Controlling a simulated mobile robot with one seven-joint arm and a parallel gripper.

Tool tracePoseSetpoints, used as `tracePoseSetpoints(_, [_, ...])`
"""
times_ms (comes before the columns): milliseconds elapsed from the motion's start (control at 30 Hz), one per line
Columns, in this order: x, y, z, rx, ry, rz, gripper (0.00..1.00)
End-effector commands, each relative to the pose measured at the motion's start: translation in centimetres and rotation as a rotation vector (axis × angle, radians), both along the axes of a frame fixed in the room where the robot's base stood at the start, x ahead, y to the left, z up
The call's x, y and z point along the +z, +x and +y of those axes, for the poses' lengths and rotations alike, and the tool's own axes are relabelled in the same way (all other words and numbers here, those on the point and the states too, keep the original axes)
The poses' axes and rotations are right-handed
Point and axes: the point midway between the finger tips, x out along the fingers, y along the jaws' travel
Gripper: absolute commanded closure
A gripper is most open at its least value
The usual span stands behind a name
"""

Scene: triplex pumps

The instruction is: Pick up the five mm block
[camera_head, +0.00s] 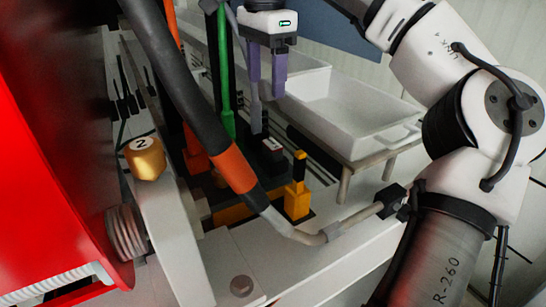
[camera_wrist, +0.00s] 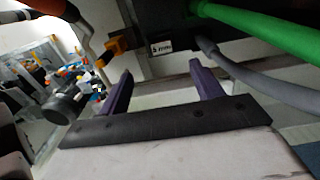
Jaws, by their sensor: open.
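The five mm block is dark with a white "5 mm" label and shows in the wrist view (camera_wrist: 161,48), ahead of and between my fingertips. What looks like the same dark block (camera_head: 273,152), with a small label on top, sits among the pump parts in the head view. My gripper (camera_head: 266,95) has two purple fingers, spread and empty, above and apart from the block. In the wrist view my gripper (camera_wrist: 160,74) is also open with nothing between the fingers. The block's lower part is hidden.
A green hose (camera_head: 226,100) and a grey hose (camera_wrist: 245,75) run close by. A thick black hose with an orange band (camera_head: 234,168) crosses in front. A white tray (camera_head: 345,145) stands behind right.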

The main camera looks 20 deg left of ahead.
Motion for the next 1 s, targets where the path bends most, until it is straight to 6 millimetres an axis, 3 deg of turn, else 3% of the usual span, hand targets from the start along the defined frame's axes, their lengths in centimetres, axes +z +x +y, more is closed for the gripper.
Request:
tracePoseSetpoints(300, [-5.8,0.0,-0.1,0.003,0.001,0.005,0.35])
tracePoseSetpoints(667, [-9.0,0.2,-0.2,-0.001,0.0,0.003,0.35])
tracePoseSetpoints(1000, [-13.3,0.6,-0.5,0.0,0.001,0.002,0.35])
